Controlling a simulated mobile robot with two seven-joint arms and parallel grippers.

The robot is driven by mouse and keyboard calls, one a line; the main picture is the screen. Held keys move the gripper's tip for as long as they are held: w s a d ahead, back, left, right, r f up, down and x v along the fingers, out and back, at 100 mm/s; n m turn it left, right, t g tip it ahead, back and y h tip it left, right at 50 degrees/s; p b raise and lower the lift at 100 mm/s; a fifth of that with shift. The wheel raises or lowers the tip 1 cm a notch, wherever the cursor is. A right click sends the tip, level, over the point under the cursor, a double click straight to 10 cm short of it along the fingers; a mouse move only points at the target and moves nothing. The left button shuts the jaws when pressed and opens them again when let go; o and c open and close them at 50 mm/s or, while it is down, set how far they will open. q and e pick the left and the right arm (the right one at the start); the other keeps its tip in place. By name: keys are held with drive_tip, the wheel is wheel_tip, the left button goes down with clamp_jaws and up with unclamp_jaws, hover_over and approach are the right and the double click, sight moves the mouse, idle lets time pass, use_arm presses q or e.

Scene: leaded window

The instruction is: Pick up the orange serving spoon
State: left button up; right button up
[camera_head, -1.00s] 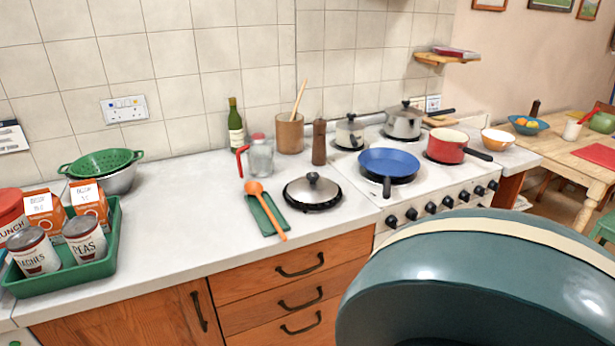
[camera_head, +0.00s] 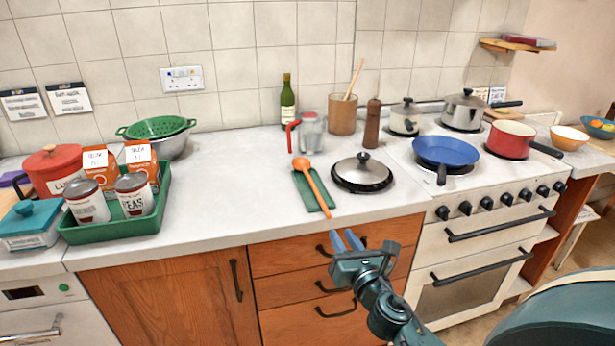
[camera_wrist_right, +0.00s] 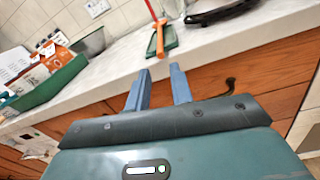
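The orange serving spoon (camera_head: 316,188) lies on a small green rest (camera_head: 304,192) on the counter, its bowl toward the wall and its handle end toward the front edge. In the right wrist view the spoon (camera_wrist_right: 160,40) is beyond my fingers, at the counter's edge. My right gripper (camera_head: 346,240) is in front of the drawers, just below and in front of the counter edge, short of the spoon. Its two blue fingers are apart with nothing between them, as the right wrist view (camera_wrist_right: 159,88) also shows. My left gripper is not in view.
A green tray (camera_head: 115,228) with cans and cartons is at left. The hob holds a blue frying pan (camera_head: 446,151) and a red saucepan (camera_head: 510,139). The counter between tray and spoon is clear.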

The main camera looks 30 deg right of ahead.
sight(330, 216)
drive_tip(key=w, duration=0.3)
drive_tip(key=w+d, duration=0.1)
drive_tip(key=w, duration=0.5)
drive_tip(key=shift+w+d+p, duration=0.15)
drive_tip(key=shift+d+p, duration=0.15)
drive_tip(key=shift+d, duration=0.1)
clamp_jaws()
idle(1.0)
